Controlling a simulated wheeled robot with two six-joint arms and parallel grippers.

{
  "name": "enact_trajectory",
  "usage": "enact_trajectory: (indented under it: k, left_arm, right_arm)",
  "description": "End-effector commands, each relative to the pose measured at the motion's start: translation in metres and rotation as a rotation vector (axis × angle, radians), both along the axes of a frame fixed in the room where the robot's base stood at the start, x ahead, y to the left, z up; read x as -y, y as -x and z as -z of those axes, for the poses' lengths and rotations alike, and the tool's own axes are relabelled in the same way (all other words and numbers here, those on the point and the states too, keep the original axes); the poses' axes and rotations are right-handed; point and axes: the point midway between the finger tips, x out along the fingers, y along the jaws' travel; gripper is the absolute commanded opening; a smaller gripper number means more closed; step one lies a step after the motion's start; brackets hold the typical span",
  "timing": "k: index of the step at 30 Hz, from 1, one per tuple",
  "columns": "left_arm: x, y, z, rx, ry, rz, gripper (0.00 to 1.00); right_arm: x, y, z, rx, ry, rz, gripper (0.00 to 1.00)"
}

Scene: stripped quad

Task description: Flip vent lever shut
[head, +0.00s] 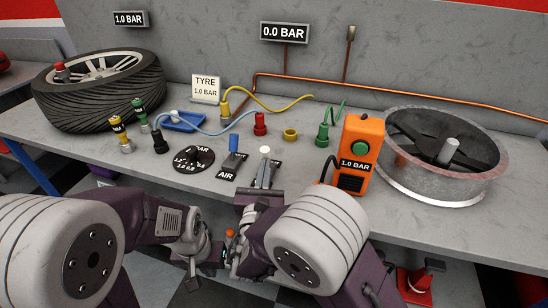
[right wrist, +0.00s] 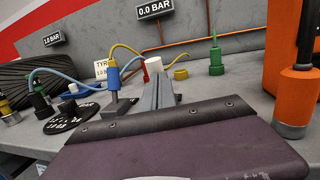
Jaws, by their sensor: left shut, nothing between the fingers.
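The white-tipped lever (head: 265,151), which I take as the vent lever, stands on a dark plate (head: 276,163) at the bench front. Its white tip (right wrist: 153,64) also shows in the right wrist view. My right gripper (head: 263,172) is at this lever, its narrow grey fingers close together just below the tip and hiding the lever's lower part. I cannot tell whether they grip it or are only beside it. The blue lever (head: 234,144) on the AIR plate (head: 227,174) stands upright just left. My left gripper (head: 193,283) is shut and empty, below the bench edge.
A round dial (head: 194,159), an orange unit (head: 359,150) reading 1.0 BAR and a wheel rim (head: 480,185) flank the levers. A tyre (head: 100,95) lies far left. Wall displays read 1.0 BAR (head: 129,18) and 0.0 BAR (head: 285,32). Hoses and coloured fittings stand behind.

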Motion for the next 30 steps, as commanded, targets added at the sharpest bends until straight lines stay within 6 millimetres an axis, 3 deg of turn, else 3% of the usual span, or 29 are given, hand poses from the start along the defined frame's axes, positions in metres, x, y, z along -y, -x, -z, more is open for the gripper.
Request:
enact_trajectory:
  k: [1,3,12,22,30]
  left_arm:
    - [0.000,0.000,-0.026,0.000,0.000,0.000,0.00]
    - [0.000,0.000,-0.042,0.000,0.000,0.000,0.00]
    - [0.000,0.000,-0.089,0.000,0.000,0.000,0.00]
    - [0.000,0.000,-0.089,0.000,0.000,0.000,0.00]
    - [0.000,0.000,-0.097,0.000,0.000,0.000,0.00]
  right_arm:
    - [0.000,-0.002,-0.018,-0.040,-0.012,0.001,0.00]
    - [0.001,-0.006,-0.020,-0.102,-0.029,0.001,0.00]
    - [0.006,-0.022,-0.023,-0.345,-0.096,0.002,0.00]
    - [0.006,-0.026,-0.016,-0.418,-0.111,-0.001,0.00]
    - [0.006,-0.026,-0.027,-0.416,-0.112,-0.001,0.00]
